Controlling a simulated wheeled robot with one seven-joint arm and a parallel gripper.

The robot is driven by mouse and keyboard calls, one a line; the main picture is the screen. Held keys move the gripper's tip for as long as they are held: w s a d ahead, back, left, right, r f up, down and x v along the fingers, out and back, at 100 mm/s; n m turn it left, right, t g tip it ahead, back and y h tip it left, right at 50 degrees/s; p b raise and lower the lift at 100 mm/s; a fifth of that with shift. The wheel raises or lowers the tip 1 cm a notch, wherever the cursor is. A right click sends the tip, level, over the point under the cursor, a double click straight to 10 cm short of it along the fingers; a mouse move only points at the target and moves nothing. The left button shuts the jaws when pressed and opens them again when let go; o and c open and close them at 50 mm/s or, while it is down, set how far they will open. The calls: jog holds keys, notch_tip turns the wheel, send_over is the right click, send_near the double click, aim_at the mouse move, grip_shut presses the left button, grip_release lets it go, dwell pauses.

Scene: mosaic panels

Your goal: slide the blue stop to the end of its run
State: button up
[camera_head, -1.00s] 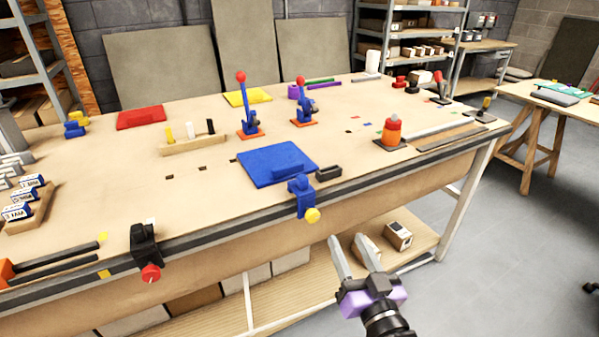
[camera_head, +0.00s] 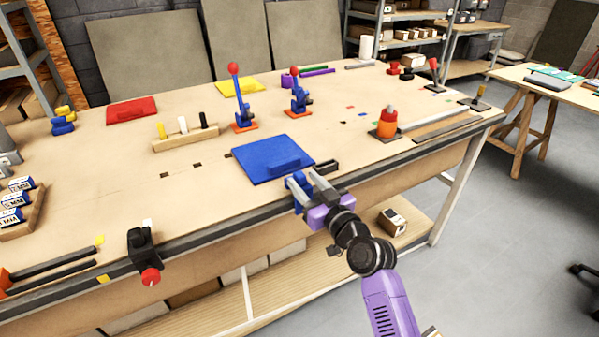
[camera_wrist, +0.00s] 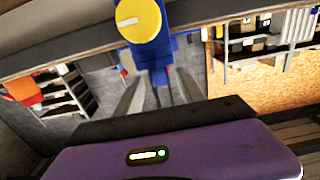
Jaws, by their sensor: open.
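The blue stop (camera_head: 298,178) sits at the bench's front edge, just below the blue plate, and is partly hidden by my gripper in the head view. In the wrist view the blue stop (camera_wrist: 161,52) shows with its round yellow knob (camera_wrist: 138,20) above the fingers. My gripper (camera_head: 302,177) is open, with its fingers reaching to either side of the stop in the head view. The gripper (camera_wrist: 158,84) also shows in the wrist view, its fingers spread with blue between them. I cannot tell whether they touch it.
A dark rail (camera_head: 210,231) runs along the bench front. A black clamp (camera_head: 141,246) with a red knob stands on it to the left. The blue plate (camera_head: 262,157) lies behind the stop, with a small dark block (camera_head: 325,167) to its right. The rail between clamp and stop looks clear.

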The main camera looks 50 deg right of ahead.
jog(key=shift+p+x, duration=0.4)
jog(key=shift+x, duration=1.15)
grip_shut()
jog(key=shift+a, duration=0.1)
